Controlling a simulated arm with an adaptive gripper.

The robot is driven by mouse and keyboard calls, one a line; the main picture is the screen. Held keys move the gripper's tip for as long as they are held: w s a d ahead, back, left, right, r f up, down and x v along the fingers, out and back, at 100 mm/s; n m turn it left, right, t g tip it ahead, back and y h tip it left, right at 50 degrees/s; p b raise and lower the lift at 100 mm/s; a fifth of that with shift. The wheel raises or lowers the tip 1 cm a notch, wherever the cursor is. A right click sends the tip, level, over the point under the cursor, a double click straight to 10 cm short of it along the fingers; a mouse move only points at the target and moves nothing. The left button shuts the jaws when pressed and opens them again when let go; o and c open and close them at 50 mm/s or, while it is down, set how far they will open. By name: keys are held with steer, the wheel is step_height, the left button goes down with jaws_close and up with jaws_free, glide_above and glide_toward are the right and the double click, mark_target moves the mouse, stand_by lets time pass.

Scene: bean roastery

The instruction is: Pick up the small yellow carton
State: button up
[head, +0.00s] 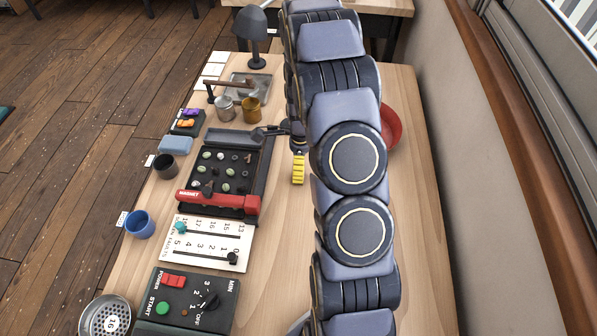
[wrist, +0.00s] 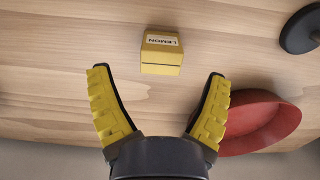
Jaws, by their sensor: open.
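The small yellow carton (wrist: 161,60), marked LEMON, stands on the wooden table in the wrist view. My gripper (wrist: 158,92) is open, with its yellow-padded fingers spread wide apart. The carton lies just beyond the fingertips, roughly centred between them, with nothing held. In the head view my gripper (head: 298,168) shows only in part beside my arm, with one yellow finger pad visible. I cannot see the carton in the head view; my arm covers that part of the table.
A red dish (wrist: 262,122) sits close to the right finger; it also shows behind my arm in the head view (head: 391,126). A dark round base (wrist: 301,31) is at the upper right. A tray with a red magnet bar (head: 217,200) stands left of my arm. Table left of the carton is clear.

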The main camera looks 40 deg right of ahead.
step_height(320, 180, down, 5)
steer(key=shift+w+a+r, duration=0.1)
steer(key=shift+w+a, duration=0.05)
steer(key=c, duration=1.2)
steer(key=shift+o, duration=0.2)
steer(key=shift+r, duration=0.1)
